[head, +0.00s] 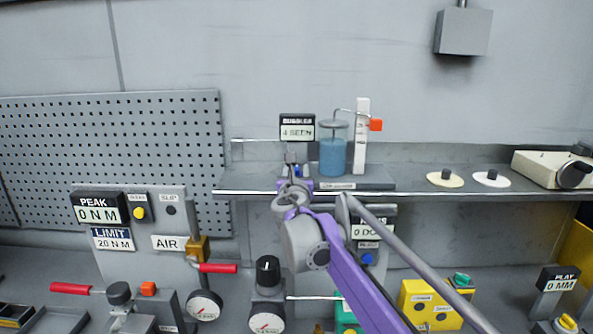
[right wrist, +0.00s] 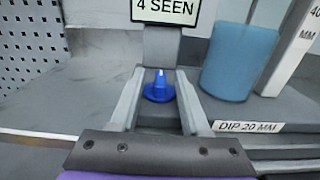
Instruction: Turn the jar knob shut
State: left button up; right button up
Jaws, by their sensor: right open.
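The small blue knob (right wrist: 159,90) stands on a grey base below the "4 SEEN" sign, left of the jar. The jar (head: 333,152) holds blue liquid on the shelf and also shows in the right wrist view (right wrist: 238,62). My right gripper (right wrist: 160,78) is open, with one finger on each side of the knob. Gaps show between the fingers and the knob, so I see no grip on it. In the head view my right gripper (head: 297,170) is at the shelf's front, mostly hiding the knob. My left gripper is not in view.
The bubble sign (head: 297,127) stands behind the knob. The shelf edge (head: 440,194) runs under my arm. Gauges, a black-topped knob (head: 267,268) and a yellow box (head: 425,303) crowd the bench below.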

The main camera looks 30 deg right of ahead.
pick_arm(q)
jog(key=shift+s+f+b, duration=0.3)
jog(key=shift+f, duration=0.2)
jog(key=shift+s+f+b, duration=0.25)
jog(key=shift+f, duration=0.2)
pick_arm(e)
jog(key=v, duration=0.9)
jog(key=shift+s, duration=0.35)
jog(key=shift+a, duration=0.1)
jog(key=shift+f, duration=0.1)
